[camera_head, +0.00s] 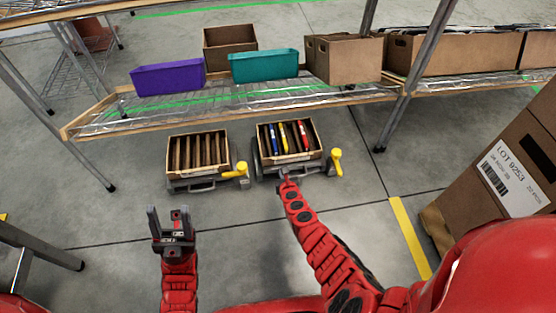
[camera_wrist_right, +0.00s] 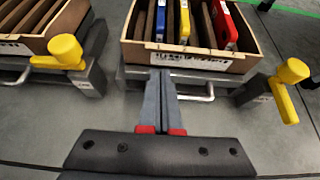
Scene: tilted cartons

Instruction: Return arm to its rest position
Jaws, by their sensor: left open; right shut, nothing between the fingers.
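My left gripper (camera_head: 171,219) is open and empty, its two dark fingers pointing up, over bare floor at the lower left of the head view. My right arm reaches forward in the head view, and its gripper (camera_head: 286,173) is in front of the right-hand carton. In the right wrist view the right gripper (camera_wrist_right: 160,76) has its fingers together with nothing between them.
The right-hand carton (camera_head: 262,152) holds blue, yellow and red items; the left-hand carton (camera_head: 172,164) has brown dividers. Both sit on low stands with yellow handles (camera_head: 337,160). A wire shelf (camera_head: 110,125) with bins stands behind. A large box (camera_head: 520,134) is at right. Floor between the arms is clear.

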